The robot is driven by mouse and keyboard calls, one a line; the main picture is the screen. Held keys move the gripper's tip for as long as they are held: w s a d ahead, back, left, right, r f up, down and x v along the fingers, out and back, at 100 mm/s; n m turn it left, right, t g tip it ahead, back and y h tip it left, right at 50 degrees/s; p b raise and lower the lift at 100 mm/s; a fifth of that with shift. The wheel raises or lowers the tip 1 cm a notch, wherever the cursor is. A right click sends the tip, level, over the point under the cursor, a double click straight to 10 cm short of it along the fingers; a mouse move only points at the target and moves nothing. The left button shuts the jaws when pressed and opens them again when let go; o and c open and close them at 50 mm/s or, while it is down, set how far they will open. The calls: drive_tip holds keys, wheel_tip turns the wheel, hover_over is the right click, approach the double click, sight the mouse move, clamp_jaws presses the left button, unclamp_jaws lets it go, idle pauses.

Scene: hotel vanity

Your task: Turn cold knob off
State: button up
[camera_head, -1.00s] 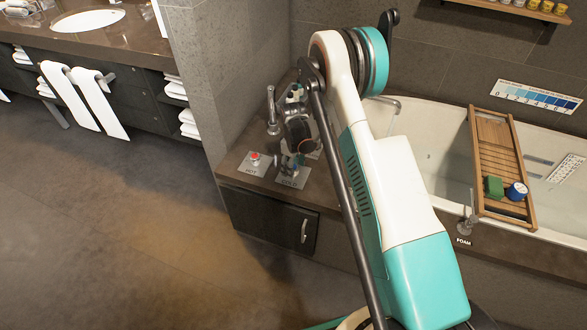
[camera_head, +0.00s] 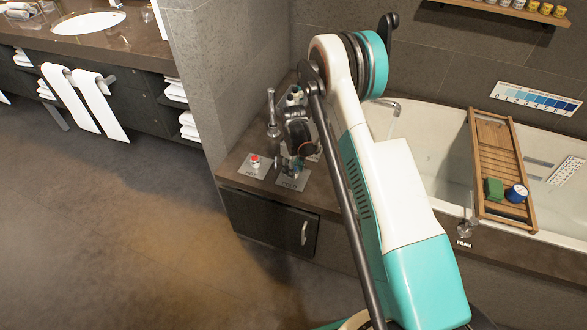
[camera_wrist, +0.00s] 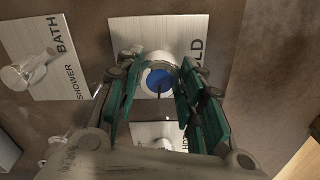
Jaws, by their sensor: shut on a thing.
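The cold knob (camera_wrist: 158,77) has a blue cap on a pale round body and stands on a metal plate marked COLD (camera_wrist: 140,38), which also shows in the head view (camera_head: 289,184). My gripper (camera_wrist: 159,82) reaches over it from above, its green fingers on the left and right sides of the knob, shut on it. In the head view my gripper (camera_head: 292,166) is at the COLD plate, and it hides the knob there.
The red-capped hot knob (camera_head: 255,160) stands close on the left. A tall metal fitting (camera_head: 271,110) stands behind. The bathtub (camera_head: 425,145) with a wooden tray (camera_head: 484,160) lies to the right.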

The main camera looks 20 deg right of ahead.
drive_tip(key=m, duration=0.8)
drive_tip(key=shift+m, duration=0.3)
drive_tip(key=m, duration=0.4)
drive_tip(key=shift+m, duration=2.2)
drive_tip(key=o, duration=1.1)
drive_tip(key=shift+c, duration=0.2)
